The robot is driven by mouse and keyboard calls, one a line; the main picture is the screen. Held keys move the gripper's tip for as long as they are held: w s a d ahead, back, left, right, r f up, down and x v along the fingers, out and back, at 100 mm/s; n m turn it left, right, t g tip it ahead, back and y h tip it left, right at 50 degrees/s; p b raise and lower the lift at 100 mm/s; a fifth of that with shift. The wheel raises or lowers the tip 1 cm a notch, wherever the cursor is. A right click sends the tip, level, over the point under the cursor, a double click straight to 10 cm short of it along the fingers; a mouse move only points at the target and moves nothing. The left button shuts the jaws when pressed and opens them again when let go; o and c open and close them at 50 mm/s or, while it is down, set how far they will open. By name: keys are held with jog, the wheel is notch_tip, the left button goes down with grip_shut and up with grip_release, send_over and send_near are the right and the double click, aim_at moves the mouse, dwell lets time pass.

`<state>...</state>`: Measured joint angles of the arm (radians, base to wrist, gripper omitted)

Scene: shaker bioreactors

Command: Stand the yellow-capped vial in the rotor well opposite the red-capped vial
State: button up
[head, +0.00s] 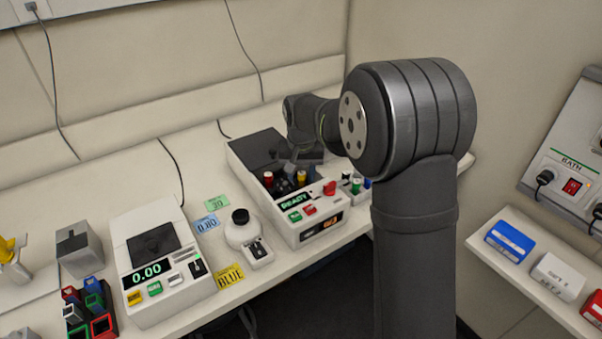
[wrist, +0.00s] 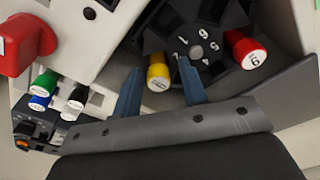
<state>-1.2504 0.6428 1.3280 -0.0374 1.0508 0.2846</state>
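The yellow-capped vial (wrist: 158,74) stands at the rotor's left side in the wrist view, apparently in a well; its lower part is hidden. The red-capped vial (wrist: 245,50) stands on the rotor's right side, roughly across the hub. The dark rotor (wrist: 208,45) carries white numbers. My gripper (wrist: 161,68) has one finger on each side of the yellow cap, with gaps showing, so it looks open. In the head view, the yellow cap (head: 301,177) is just below my gripper (head: 301,160), and the red cap (head: 268,177) is to its left.
The shaker (head: 305,229) shows READY and has a big red knob (wrist: 28,45) beside the rotor bowl. A small rack of vials with green (wrist: 44,83), blue, white and black caps stands nearby. The dark lid (head: 262,150) is behind the rotor. A round-topped device (head: 241,230) stands left.

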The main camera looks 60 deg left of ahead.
aim_at(302, 173)
jog(key=shift+w, duration=0.1)
jog(key=shift+r, duration=3.55)
